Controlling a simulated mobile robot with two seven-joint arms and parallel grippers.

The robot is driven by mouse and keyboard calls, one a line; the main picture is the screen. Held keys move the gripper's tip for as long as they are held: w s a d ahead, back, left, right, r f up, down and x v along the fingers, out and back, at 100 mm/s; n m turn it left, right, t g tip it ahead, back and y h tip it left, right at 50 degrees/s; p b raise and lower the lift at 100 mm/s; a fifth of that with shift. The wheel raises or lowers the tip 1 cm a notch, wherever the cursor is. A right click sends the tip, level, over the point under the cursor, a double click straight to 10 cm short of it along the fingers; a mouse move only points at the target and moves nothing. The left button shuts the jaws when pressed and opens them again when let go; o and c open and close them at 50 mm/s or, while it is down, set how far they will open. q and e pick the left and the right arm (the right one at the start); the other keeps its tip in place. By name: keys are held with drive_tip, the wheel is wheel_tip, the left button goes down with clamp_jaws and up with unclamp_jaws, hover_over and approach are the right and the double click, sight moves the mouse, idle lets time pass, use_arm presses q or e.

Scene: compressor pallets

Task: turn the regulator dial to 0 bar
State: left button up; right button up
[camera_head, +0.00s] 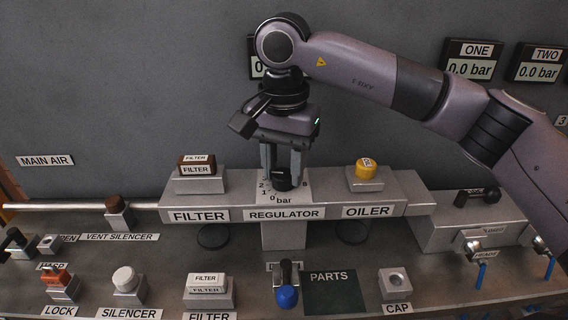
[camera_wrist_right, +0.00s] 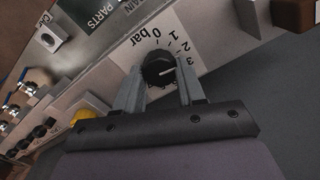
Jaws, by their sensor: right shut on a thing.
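The regulator dial (camera_wrist_right: 158,68) is a round black knob with a white pointer line, on a white scale plate (camera_head: 299,193) marked in bar. In the right wrist view the pointer aims right, to the side of the 3 and away from the 0 bar mark; its exact reading I cannot tell. My right gripper (camera_head: 282,180) comes down from above with its fingers on either side of the dial and is shut on it. In the head view the fingers and wrist partly hide the dial. My left gripper is not in view.
The filter block (camera_head: 197,166) stands left of the regulator, and the oiler with its yellow cap (camera_head: 366,168) stands close on the right. A pressure display behind my right wrist is partly hidden. The parts mat (camera_head: 335,291) lies in front.

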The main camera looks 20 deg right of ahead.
sight(282, 172)
drive_tip(key=n, duration=0.7)
drive_tip(key=shift+r, duration=0.15)
drive_tip(key=n, duration=0.6)
drive_tip(key=shift+a+n, duration=0.1)
drive_tip(key=shift+n, duration=0.3)
drive_tip(key=o, duration=1)
drive_tip(key=shift+o, duration=0.2)
drive_tip(key=shift+r+p, duration=0.35)
drive_tip(key=shift+r, duration=3.2)
drive_tip(key=shift+r, duration=0.1)
